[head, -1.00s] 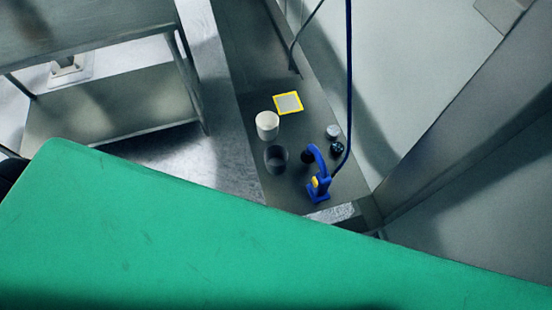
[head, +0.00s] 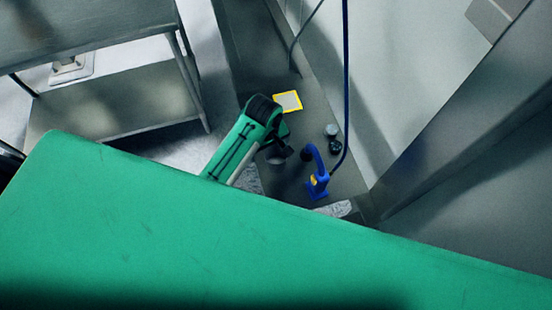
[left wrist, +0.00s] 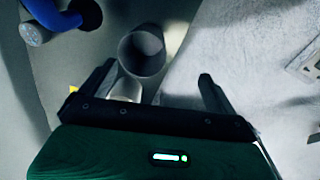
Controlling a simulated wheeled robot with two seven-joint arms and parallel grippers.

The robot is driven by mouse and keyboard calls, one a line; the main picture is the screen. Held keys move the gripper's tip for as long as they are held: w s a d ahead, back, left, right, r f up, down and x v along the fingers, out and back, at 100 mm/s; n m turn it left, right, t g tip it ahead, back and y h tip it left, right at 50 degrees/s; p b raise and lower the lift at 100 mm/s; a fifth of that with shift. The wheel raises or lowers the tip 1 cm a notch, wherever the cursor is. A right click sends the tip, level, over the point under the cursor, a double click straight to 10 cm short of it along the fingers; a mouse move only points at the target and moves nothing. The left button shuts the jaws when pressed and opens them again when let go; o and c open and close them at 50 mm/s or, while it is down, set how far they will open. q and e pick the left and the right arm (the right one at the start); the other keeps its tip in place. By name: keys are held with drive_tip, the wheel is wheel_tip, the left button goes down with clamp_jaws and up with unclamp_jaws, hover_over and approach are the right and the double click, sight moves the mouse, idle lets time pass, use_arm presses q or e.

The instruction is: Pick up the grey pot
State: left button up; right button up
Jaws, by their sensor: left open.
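The grey pot (left wrist: 142,52) is a dark round vessel with an open top. In the left wrist view it stands ahead of my left gripper (left wrist: 157,72), nearer the left finger than the right. In the head view the pot (head: 275,160) shows only in part, beside and below my left gripper (head: 281,150). The gripper's fingers are apart and nothing is between them that I can see held. Whether a finger touches the pot cannot be told. My right gripper is not in view.
A white cup (left wrist: 126,88) stands close to the pot, partly behind the gripper. A blue tool (head: 317,180) with a cord, small round containers (head: 333,138) and a yellow-edged square (head: 288,101) share the dark bench. A metal rack (head: 110,95) is at left.

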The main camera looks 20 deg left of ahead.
use_arm(q)
drive_tip(key=w+n, duration=0.2)
drive_tip(key=w, duration=0.1)
hover_over(276, 160)
drive_tip(key=s, duration=0.2)
wheel_tip(276, 160, down, 8)
drive_tip(key=shift+w+a+f+p, duration=0.1)
drive_tip(key=shift+w+p, duration=0.05)
drive_tip(key=shift+p, duration=0.2)
drive_tip(key=shift+f, duration=0.55)
drive_tip(key=shift+w+d+f+p, duration=0.15)
drive_tip(key=shift+f+p, duration=0.1)
drive_tip(key=shift+f, duration=0.8)
drive_tip(key=shift+s+d+f+p, duration=0.15)
drive_tip(key=shift+f+p, duration=0.1)
drive_tip(key=shift+f, duration=0.8)
drive_tip(key=shift+w, duration=0.1)
drive_tip(key=shift+c, duration=0.4)
drive_tip(key=c, duration=1)
